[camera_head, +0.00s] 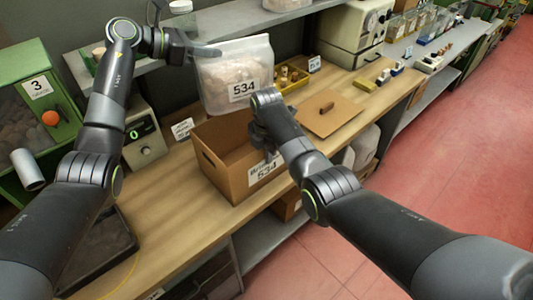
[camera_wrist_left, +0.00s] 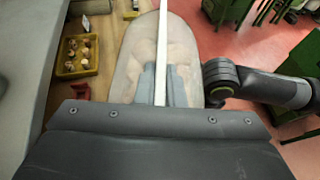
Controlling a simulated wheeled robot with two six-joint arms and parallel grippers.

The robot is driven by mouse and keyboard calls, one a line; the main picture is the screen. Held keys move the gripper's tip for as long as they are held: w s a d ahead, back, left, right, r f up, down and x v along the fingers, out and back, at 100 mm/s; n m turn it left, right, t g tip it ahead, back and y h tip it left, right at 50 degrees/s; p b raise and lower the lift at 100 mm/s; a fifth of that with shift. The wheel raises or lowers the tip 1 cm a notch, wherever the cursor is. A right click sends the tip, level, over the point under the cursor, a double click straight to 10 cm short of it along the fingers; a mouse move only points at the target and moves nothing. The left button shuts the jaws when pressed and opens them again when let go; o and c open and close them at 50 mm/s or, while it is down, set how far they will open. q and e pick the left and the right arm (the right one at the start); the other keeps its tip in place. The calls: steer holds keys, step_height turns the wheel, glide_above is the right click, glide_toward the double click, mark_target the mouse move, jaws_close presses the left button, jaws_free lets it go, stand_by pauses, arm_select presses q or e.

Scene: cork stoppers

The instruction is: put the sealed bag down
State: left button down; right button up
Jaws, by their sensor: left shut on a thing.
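The sealed bag (camera_head: 232,80) is clear, labelled 534, and filled with pale brown contents. It hangs upright from my left gripper (camera_head: 207,51), which is shut on its top edge. In the left wrist view the bag (camera_wrist_left: 135,55) extends beyond the fingers (camera_wrist_left: 160,88), with a white strip along its top. An open cardboard box (camera_head: 222,177), also labelled 534, stands on the bench below the bag. The bag's lower edge is near the box's back rim; I cannot tell the exact gap. My right gripper (camera_head: 262,133) is at the box's right side, its fingers mostly hidden by my arm.
A yellow tray of corks (camera_head: 290,86) and a brown board with one cork (camera_head: 330,115) are right of the box. A scale with a green display (camera_head: 143,135) stands left. The wooden bench front (camera_head: 170,235) left of the box is mostly clear. A shelf (camera_head: 230,22) runs behind.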

mark_target(214, 69)
jaws_close()
arm_select(q)
steer(key=f, duration=0.1)
steer(key=n+t, duration=0.1)
steer(key=f, duration=0.1)
steer(key=shift+s+d+f+t+y, duration=0.3)
steer(key=shift+s+d+y, duration=0.05)
steer(key=shift+y, duration=0.05)
steer(key=shift+s+f+n+t+y, duration=0.3)
steer(key=shift+f+n+t, duration=0.4)
steer(key=shift+f+n, duration=0.1)
step_height(214, 69, down, 18)
